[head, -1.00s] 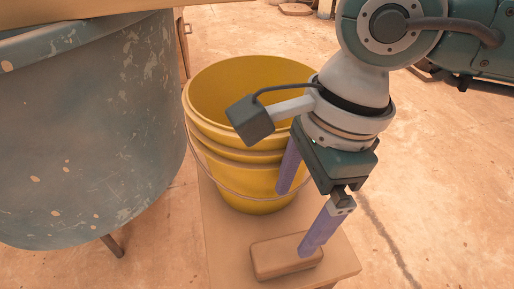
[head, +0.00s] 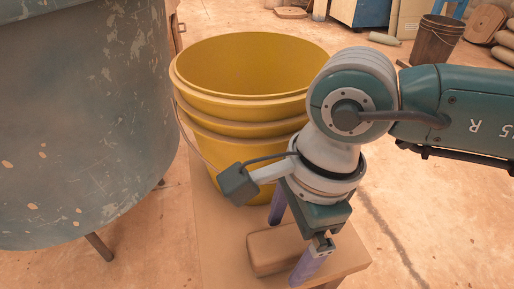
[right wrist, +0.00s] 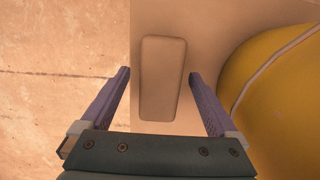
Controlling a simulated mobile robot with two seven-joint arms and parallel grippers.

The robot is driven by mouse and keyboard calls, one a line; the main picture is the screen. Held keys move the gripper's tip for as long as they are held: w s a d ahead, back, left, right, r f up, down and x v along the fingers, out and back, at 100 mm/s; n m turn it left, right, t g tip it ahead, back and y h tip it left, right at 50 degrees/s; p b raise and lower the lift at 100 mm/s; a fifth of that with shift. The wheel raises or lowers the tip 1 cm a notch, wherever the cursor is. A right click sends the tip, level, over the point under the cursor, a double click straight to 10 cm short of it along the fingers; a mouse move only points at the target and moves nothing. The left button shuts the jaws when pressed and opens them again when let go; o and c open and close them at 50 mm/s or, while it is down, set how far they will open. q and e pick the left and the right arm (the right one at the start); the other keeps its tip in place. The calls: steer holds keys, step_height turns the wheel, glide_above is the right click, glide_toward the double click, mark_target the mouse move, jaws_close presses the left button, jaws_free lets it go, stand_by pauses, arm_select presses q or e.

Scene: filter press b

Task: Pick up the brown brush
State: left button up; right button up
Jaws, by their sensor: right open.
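The brown brush (head: 277,250) is a plain tan block with rounded edges. It lies on the wooden bench (head: 222,262) in front of the yellow buckets. My right gripper (head: 291,248) is over the brush with its fingers pointing down. In the right wrist view the brush (right wrist: 162,78) lies between the two purple fingers (right wrist: 160,76), with a gap on each side. The gripper is open and empty. In the head view the wrist and fingers hide part of the brush. My left gripper is not in view.
A stack of yellow buckets (head: 240,105) stands on the bench right behind the brush; it is close to one finger in the right wrist view (right wrist: 280,95). A large grey tank (head: 80,120) is at left. A brown bucket (head: 436,40) stands far back right.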

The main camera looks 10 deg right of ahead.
mark_target(289, 239)
jaws_close()
stand_by(0.6)
steer(key=shift+r, duration=0.2)
step_height(289, 239, up, 20)
steer(key=p, duration=0.8)
steer(key=shift+p, duration=0.4)
steer(key=shift+f, duration=0.15)
